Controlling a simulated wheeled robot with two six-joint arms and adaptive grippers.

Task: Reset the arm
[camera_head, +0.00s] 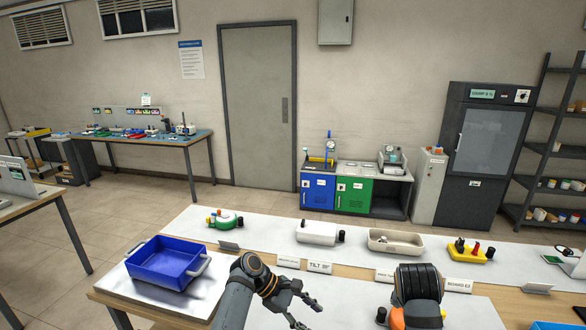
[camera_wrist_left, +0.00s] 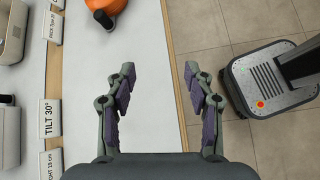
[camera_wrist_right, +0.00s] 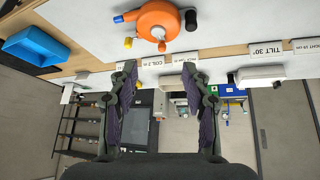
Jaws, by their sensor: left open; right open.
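My left gripper (camera_head: 300,312) reaches in over the near side of the table in the head view. Its two fingers stand apart with nothing between them, as the left wrist view (camera_wrist_left: 159,76) also shows. There it hangs over the white table top and its wooden edge. My right gripper (camera_wrist_right: 160,72) shows in the right wrist view, fingers apart and empty. In the head view my right arm shows at the bottom right, and I do not make out its fingers there. It partly hides an orange device (camera_head: 397,320).
A blue tray (camera_head: 132,265) with grey handles sits at the table's left. A green device (camera_head: 224,220), white case (camera_head: 317,233), beige tray (camera_head: 381,243) and yellow device (camera_head: 470,253) line the far strip. Label signs (camera_head: 319,267) stand between.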

